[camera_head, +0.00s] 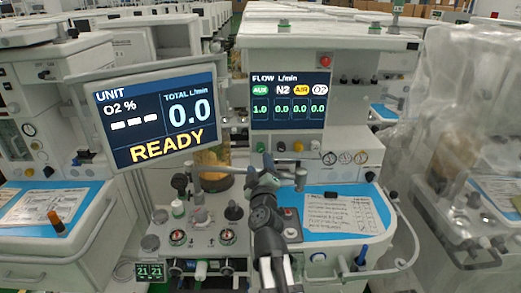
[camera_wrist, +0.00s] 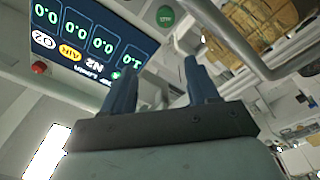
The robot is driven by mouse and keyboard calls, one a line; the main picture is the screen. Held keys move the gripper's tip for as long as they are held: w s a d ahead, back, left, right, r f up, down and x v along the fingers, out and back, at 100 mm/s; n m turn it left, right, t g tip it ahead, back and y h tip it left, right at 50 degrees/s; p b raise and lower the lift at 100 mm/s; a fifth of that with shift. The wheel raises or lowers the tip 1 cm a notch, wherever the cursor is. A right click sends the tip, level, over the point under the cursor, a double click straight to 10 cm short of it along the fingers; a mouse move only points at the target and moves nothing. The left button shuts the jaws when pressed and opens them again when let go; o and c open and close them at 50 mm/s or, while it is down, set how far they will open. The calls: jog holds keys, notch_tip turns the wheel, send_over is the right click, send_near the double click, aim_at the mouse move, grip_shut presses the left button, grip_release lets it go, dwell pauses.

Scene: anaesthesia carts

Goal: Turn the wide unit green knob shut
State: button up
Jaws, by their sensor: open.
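The wide unit's flow screen (camera_head: 289,101) reads AUX 1.0 and 0.0 in the other columns. It also shows upside down in the wrist view (camera_wrist: 90,35). A small round green knob (camera_head: 260,147) sits below the screen's left end in the head view. In the wrist view the green knob (camera_wrist: 165,16) shows whole, beyond the fingertips and apart from them. My gripper (camera_head: 264,172) is in front of and just below the knob. In the wrist view its two dark blue fingers (camera_wrist: 160,66) are apart with nothing between them.
A large tilted screen (camera_head: 160,115) reading READY stands to the left. A metal bar (camera_wrist: 235,38) runs close past the right finger. A blue worktop (camera_head: 375,205) with papers lies below right.

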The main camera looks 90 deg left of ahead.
aim_at(261, 150)
jog(key=a+m, duration=0.2)
jog(key=a, duration=0.2)
jog(key=a+f+m, duration=0.1)
jog(key=a+m, duration=0.2)
jog(key=a, duration=0.2)
jog(key=a+f+m+h, duration=0.1)
jog(key=a+m, duration=0.1)
jog(key=a, duration=0.2)
jog(key=shift+w+a+t, duration=0.3)
jog(key=shift+w, duration=0.1)
dwell(1.4)
jog(key=shift+c, duration=0.3)
